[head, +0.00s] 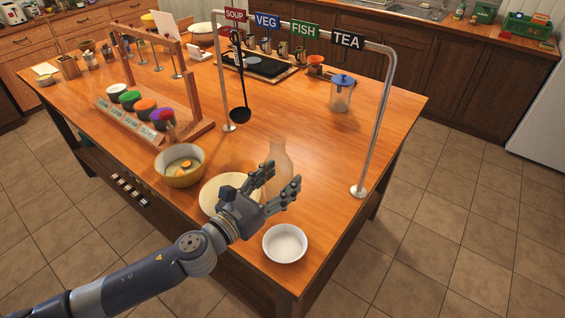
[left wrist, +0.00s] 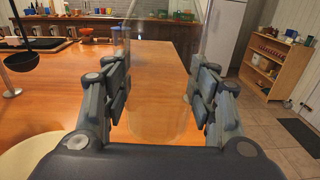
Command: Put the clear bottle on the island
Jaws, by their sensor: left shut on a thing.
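The clear bottle (head: 279,156) is upright and see-through, above the near right part of the wooden island (head: 300,125). My left gripper (head: 282,179) is shut on the bottle, with one finger on each side of it. In the left wrist view the bottle (left wrist: 160,118) shows as a faint outline between the fingers of my left gripper (left wrist: 160,88). The gripper hides the bottle's lower part in the head view, so I cannot tell whether its base touches the island. My right gripper is not in view.
A white bowl (head: 285,244) stands near the front corner, right of my gripper. A cream plate (head: 212,191) and a yellow bowl (head: 167,173) are to the left. A metal rail (head: 375,125) with hanging signs rises behind. A blue-lidded jar (head: 342,95) stands farther back.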

